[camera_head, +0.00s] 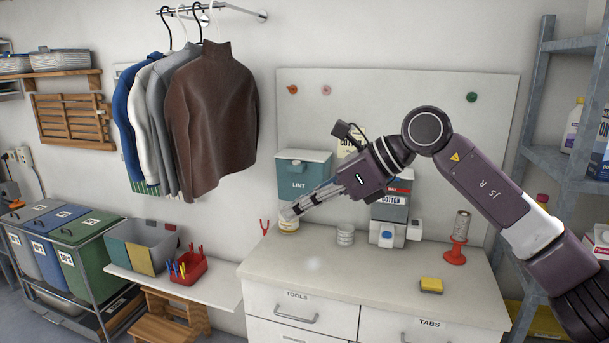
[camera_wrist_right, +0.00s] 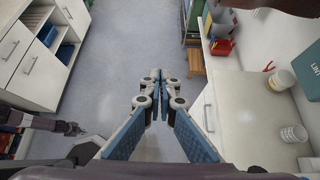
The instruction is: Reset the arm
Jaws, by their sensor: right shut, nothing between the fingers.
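My right arm comes in from the right in the head view, raised over the counter. Its purple right gripper (camera_head: 290,212) points left and down, with its grey fingers together and nothing between them. In the right wrist view the fingertips (camera_wrist_right: 154,78) meet above the grey floor. In the head view the fingers overlap a cream jar (camera_head: 289,226) on the counter; the wrist view shows the jar (camera_wrist_right: 281,80) well to the right, apart from them. Part of my left arm (camera_wrist_right: 40,122) seems to show at the left of the wrist view; its finger state is unclear.
A red peg basket (camera_head: 188,269) sits on a lower shelf. Clothes (camera_head: 215,115) hang above. Metal shelving (camera_head: 545,160) stands right.

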